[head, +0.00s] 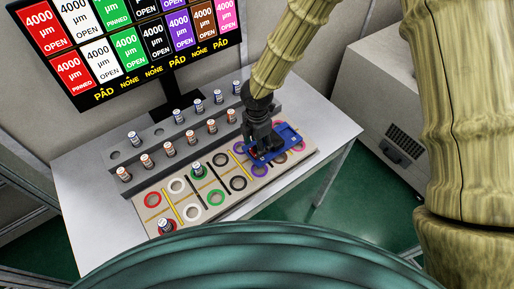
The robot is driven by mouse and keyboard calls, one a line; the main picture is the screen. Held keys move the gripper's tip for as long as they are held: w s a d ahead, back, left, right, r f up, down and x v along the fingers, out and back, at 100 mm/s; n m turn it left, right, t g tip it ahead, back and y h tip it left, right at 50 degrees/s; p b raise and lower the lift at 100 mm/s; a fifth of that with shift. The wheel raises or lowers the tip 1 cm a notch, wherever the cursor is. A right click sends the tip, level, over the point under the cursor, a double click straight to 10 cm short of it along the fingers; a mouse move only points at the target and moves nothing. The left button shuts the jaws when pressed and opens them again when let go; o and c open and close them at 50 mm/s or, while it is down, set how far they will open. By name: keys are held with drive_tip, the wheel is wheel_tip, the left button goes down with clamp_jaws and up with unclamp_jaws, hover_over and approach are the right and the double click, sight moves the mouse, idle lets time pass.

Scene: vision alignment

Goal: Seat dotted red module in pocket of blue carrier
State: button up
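The blue carrier (286,134) lies at the right part of the beige board, tilted in the picture. My gripper (262,146) points down at the carrier's left part and hides some of it. I cannot tell whether its fingers are apart or closed, or whether they hold a module or the carrier. Small white modules with red-orange bands, such as one module (169,149), stand in the front row of the grey rack. Dots on any module are too small to make out.
The beige board (149,217) carries coloured rings and dark and yellow bars. A module (198,169) stands at the upper green ring. The grey rack (187,135) has blue-banded modules behind. A monitor (128,45) stands at the back. The white table (327,120) is clear at right.

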wheel_tip(320, 180, up, 10)
drive_tip(key=b, duration=0.2)
drive_tip(key=shift+r, duration=0.15)
idle(0.5)
